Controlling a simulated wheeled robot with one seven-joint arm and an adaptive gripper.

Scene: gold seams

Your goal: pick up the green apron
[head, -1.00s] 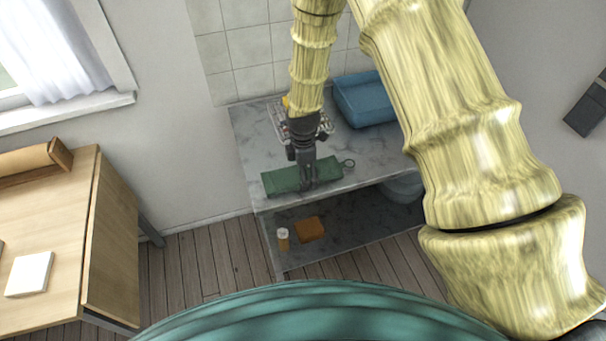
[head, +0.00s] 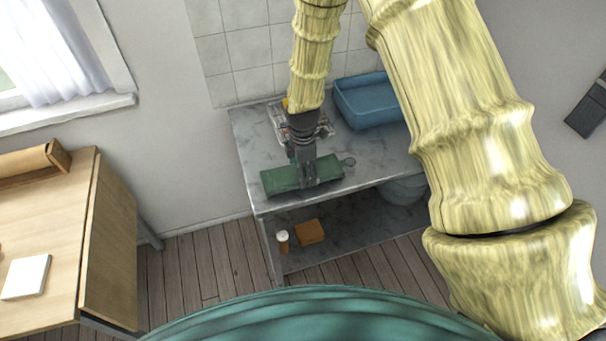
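The green apron (head: 281,180) lies folded in a flat, long bundle near the front edge of the grey marble-look table. A loop shows at its right end. My gripper (head: 309,182) points down at the right half of the apron, with its fingertips at or against the cloth. The fingers partly cover the apron. The view is too small to show whether they are apart or closed on the cloth.
A blue bin (head: 366,103) stands at the back right of the table (head: 252,138). A rack-like item (head: 279,122) sits behind my gripper. The lower shelf holds a small jar (head: 283,241), a brown box (head: 309,232) and a round tub (head: 402,190). A wooden desk (head: 50,240) is at left.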

